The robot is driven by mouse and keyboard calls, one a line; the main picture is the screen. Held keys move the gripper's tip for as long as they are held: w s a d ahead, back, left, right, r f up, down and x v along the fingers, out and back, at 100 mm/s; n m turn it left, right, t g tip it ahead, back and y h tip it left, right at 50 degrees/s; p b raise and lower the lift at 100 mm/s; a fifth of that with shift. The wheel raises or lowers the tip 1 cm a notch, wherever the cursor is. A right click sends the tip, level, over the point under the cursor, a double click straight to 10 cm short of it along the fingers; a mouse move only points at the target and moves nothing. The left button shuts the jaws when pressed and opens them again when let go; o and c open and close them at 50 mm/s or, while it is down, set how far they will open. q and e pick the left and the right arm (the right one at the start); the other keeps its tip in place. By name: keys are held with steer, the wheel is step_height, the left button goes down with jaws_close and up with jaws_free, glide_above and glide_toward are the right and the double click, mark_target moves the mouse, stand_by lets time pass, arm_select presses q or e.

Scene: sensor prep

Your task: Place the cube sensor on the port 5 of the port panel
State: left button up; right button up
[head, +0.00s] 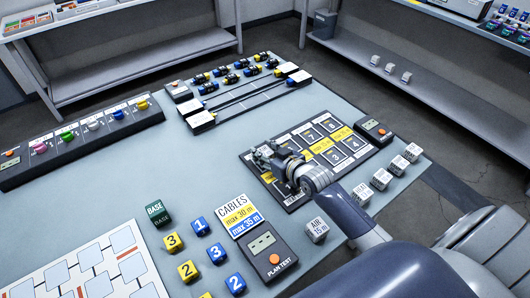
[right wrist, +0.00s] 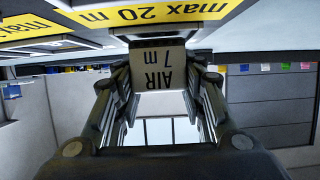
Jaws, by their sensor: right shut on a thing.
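The port panel (head: 338,157) is a dark board with numbered ports and yellow strips, lying right of centre on the table in the head view. Ports 3, 4, 7 and 8 are readable; my right gripper hides part of its left side. My right gripper (head: 266,156) is over that left part. In the right wrist view it is shut on a cube sensor (right wrist: 158,66) marked AIR 7 m, with a finger on each side. A yellow "max 20 m" strip (right wrist: 125,15) is close by the cube there. I cannot tell whether the cube touches the panel. My left gripper is not in view.
Several white sensor cubes (head: 381,179) line the table's right edge, with an AIR 15 m cube (head: 316,230) nearer. A plan test box (head: 271,254), a cables card (head: 239,214) and blue and yellow number cubes (head: 200,226) stand in front. The table's left middle is clear.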

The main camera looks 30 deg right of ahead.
steer(key=shift+f, duration=0.25)
steer(key=shift+f, duration=0.15)
steer(key=o, duration=1.2)
steer(key=shift+r, duration=0.25)
steer(key=shift+s, duration=0.4)
steer(key=v, duration=1.1)
steer(key=shift+s, duration=0.1)
